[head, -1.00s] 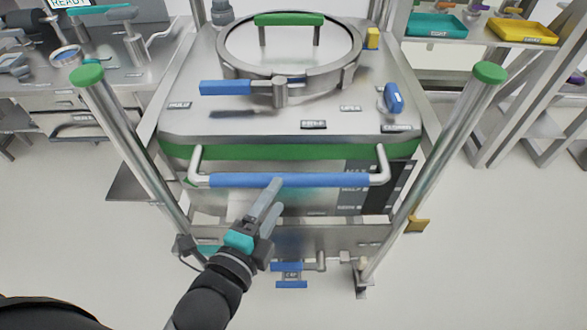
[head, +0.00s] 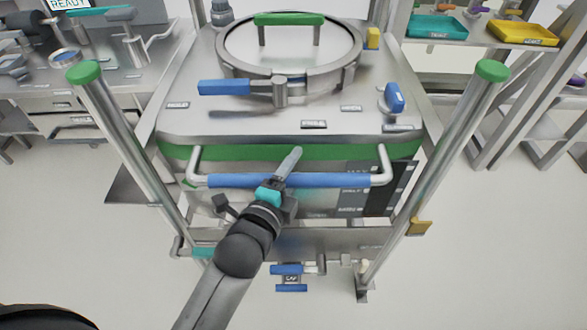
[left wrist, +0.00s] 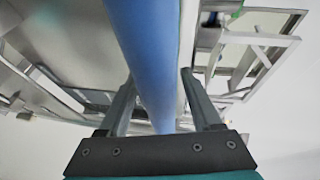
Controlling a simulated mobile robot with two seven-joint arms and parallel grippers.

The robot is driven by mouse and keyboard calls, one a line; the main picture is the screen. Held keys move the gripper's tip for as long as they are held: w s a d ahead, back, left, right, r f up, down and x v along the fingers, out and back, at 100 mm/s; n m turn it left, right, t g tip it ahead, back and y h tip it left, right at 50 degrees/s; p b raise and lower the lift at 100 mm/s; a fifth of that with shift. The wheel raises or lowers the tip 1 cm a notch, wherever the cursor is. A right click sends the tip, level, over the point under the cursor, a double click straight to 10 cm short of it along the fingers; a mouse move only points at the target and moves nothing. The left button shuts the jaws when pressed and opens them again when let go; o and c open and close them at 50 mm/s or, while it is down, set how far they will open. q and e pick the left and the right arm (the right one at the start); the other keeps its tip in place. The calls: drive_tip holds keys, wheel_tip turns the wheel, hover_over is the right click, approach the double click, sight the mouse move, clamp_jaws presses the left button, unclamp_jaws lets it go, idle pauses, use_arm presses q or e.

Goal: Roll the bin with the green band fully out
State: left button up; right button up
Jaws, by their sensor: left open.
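The steel bin (head: 190,125) with the green band (head: 330,152) stands straight ahead between two upright posts in the head view. A blue-sleeved handle bar (head: 330,181) runs across its front. My left gripper (head: 281,165) is at the middle of this bar. In the left wrist view the blue bar (left wrist: 143,60) passes between the two fingers of the left gripper (left wrist: 155,95), which are apart with a gap beside the bar. My right gripper is in neither view.
Green-capped posts (head: 115,140) (head: 455,150) flank the bin. A blue-handled cap fitting (head: 287,270) sits low at the front. A steel bench (head: 110,80) is at left, and a shelf with a teal tray (head: 436,27) and a yellow tray (head: 521,34) is at right. The near floor looks clear.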

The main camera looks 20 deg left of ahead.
use_arm(q)
clamp_jaws()
idle(0.4)
idle(0.9)
